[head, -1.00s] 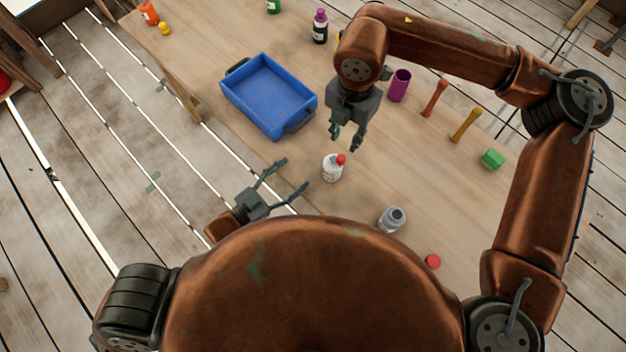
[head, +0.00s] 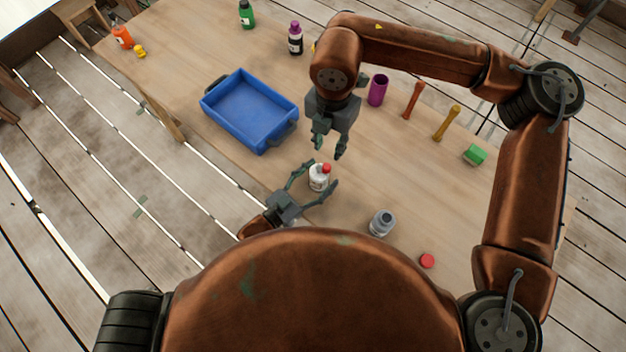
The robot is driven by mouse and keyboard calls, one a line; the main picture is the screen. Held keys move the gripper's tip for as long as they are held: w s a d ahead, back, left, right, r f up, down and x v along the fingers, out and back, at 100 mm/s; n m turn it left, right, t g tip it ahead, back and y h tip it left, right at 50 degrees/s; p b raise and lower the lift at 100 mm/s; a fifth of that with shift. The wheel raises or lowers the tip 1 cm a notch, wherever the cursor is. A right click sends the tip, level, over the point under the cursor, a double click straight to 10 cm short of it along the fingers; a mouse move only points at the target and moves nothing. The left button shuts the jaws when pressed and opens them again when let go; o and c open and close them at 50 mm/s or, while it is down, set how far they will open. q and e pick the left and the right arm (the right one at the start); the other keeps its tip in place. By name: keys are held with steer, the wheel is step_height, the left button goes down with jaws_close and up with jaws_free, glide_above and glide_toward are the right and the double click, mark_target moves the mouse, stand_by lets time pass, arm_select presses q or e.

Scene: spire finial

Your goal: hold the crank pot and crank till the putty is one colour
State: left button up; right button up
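A small white pot (head: 318,183) with a red knob on top stands upright on the table; it looks like the crank pot. My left gripper (head: 319,177) is open, with one finger on either side of the pot. I cannot tell whether the fingers touch it. My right gripper (head: 329,150) hangs just beyond the pot, pointing down, its fingers apart and empty. The putty inside the pot is not visible.
A blue tray (head: 209,107) lies at the left on the wooden table (head: 400,170). A grey jar (head: 381,222) and a red cap (head: 427,261) are near the front edge.

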arm_select(q)
steer(key=shift+c, duration=0.7)
steer(key=c, duration=1.2)
steer(key=shift+c, duration=0.2)
